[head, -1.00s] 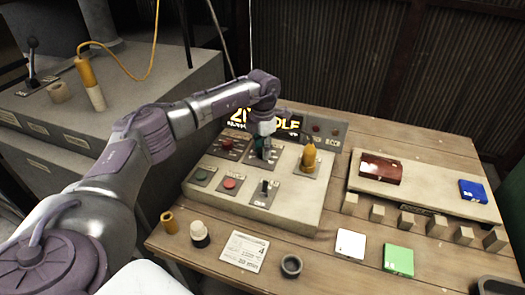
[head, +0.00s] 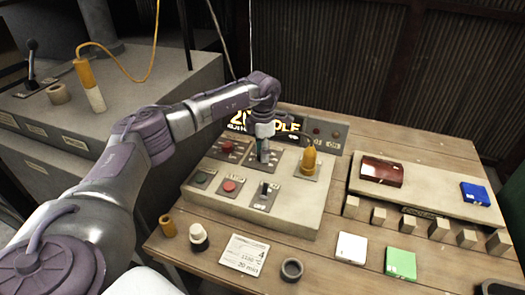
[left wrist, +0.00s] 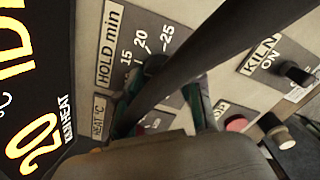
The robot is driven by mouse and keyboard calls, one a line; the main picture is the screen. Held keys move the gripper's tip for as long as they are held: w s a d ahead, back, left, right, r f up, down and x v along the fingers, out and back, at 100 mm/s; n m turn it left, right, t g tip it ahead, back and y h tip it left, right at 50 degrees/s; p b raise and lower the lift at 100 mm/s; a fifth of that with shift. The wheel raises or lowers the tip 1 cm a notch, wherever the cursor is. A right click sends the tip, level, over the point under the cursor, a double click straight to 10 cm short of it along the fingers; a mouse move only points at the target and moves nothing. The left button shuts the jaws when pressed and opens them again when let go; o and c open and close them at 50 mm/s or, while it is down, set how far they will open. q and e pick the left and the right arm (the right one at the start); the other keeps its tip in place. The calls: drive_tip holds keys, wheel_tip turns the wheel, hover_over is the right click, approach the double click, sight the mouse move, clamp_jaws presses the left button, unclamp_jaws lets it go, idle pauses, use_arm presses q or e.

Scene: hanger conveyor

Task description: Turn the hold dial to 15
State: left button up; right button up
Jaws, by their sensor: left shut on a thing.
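The hold dial (left wrist: 155,66) is a dark knob on a grey plate, partly hidden by my gripper. In the left wrist view its "HOLD min" label (left wrist: 110,45) and the marks 15, 20 and 25 show beside it. Its exact pointer setting cannot be told. My left gripper (head: 263,150) reaches down onto the dial's plate (head: 252,158) on the sloped control panel (head: 225,206). Its teal fingers also show in the left wrist view (left wrist: 160,95), one on either side of the dial, shut on it. My right gripper is not in view.
An orange knob (head: 310,160) stands right of the dial. The lit display (head: 285,124) is behind my gripper. Blocks, a card (head: 244,254) and coloured tiles lie around the panel.

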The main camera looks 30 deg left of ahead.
use_arm(q)
drive_tip(key=o, duration=1.2)
drive_tip(key=shift+c, duration=0.2)
drive_tip(key=shift+r, duration=0.1)
wheel_tip(320, 180, up, 12)
